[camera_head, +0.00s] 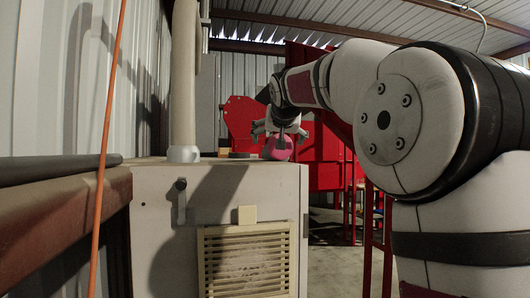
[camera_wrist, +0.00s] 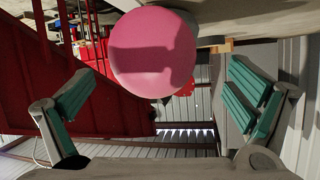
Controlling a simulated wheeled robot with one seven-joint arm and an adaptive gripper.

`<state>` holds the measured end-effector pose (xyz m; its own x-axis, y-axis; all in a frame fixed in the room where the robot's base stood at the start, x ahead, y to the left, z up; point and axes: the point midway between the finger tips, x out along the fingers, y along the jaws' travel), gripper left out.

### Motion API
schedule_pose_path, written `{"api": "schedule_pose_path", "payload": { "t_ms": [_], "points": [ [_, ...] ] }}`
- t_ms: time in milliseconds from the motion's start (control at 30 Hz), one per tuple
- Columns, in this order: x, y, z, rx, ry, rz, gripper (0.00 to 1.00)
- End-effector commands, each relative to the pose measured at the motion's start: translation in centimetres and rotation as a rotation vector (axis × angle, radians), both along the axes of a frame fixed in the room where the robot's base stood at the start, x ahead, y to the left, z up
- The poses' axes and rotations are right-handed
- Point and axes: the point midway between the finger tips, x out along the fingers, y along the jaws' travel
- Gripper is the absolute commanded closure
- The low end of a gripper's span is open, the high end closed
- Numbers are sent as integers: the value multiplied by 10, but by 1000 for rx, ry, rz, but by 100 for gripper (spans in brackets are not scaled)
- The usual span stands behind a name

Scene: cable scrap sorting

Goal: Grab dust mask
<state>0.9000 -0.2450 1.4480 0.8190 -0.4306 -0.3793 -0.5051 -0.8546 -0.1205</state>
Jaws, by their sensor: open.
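A pink round object (camera_head: 278,149), likely the dust mask, is at the right part of the top of a grey cabinet (camera_head: 150,200) in the head view. It shows as a smooth pink disc (camera_wrist: 152,52) at the top middle of the wrist view, with a shadow across it. My gripper (camera_head: 279,135) points down over it, with fingers partly in front of it. In the wrist view my gripper (camera_wrist: 160,78) is open, its green-padded fingers left and right of the disc. I see gaps on both sides. The object's underside is hidden.
A dark round item (camera_head: 240,155) lies on the cabinet top, left of the pink object. A thick pale pipe (camera_head: 184,80) stands on the cabinet further left. An orange cable (camera_head: 105,130) hangs in the foreground. Red machinery (camera_head: 241,118) stands behind the cabinet.

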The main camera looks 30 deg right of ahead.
Motion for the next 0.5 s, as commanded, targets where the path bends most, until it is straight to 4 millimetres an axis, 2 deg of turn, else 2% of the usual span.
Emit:
{"api": "schedule_pose_path", "payload": {
  "t_ms": [300, 500],
  "points": [
    [31, -13, -20, 1, 2, 0, 2],
    [42, -19, -25, -1, 0, 1, 2]
  ]
}}
